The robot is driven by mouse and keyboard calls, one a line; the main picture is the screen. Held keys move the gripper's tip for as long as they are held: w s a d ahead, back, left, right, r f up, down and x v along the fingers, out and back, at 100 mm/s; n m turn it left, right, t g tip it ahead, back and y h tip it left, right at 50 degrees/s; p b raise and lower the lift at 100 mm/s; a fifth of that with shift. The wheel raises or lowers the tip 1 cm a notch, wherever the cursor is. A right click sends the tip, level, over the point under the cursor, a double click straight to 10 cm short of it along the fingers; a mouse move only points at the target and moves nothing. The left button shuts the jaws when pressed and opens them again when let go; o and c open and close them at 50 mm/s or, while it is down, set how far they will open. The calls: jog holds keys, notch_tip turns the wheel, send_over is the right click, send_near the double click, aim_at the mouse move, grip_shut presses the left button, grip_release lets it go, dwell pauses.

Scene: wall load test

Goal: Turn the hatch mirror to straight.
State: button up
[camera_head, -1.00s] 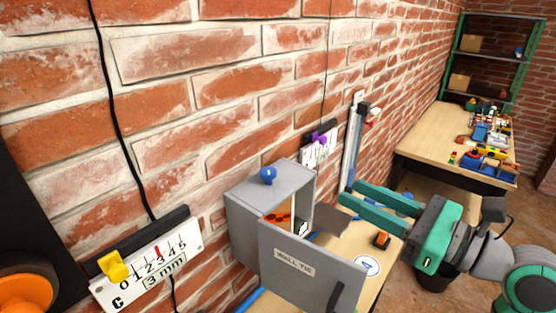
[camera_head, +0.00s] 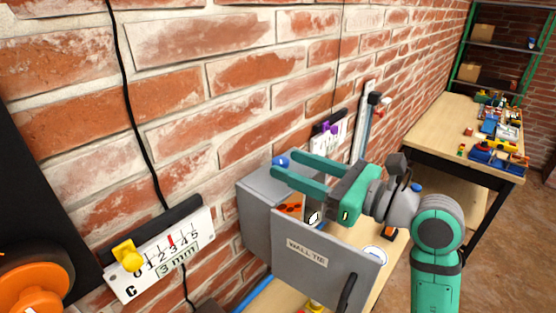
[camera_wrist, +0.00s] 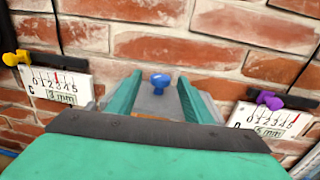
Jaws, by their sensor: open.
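The grey hatch box (camera_head: 262,190), its door marked WALL TIE (camera_head: 320,262) swung open, is fixed to the brick wall. A blue knob (camera_head: 281,161) stands on its top. A small pale, dark-edged piece (camera_head: 313,217), perhaps the mirror, shows at the opening; its angle is unclear. My gripper (camera_head: 286,164) is open above the box, its green fingers reaching towards the blue knob. In the wrist view the knob (camera_wrist: 158,86) lies between the two fingers, with gaps on both sides. My gripper partly covers the box top and opening.
A gauge with a yellow slider (camera_head: 128,255) hangs left of the box; another with a purple slider (camera_wrist: 270,99) is to its right. An orange perforated part (camera_head: 290,208) shows inside the box. A workbench (camera_head: 440,125) with toys stands at the back right.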

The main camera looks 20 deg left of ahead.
aim_at(282, 160)
jog(key=x, duration=0.3)
jog(key=shift+w+a, duration=0.3)
jog(key=shift+s, duration=0.1)
jog(key=shift+a, duration=0.1)
jog(key=shift+c, duration=0.3)
jog(key=shift+s, duration=0.1)
jog(key=c, duration=1)
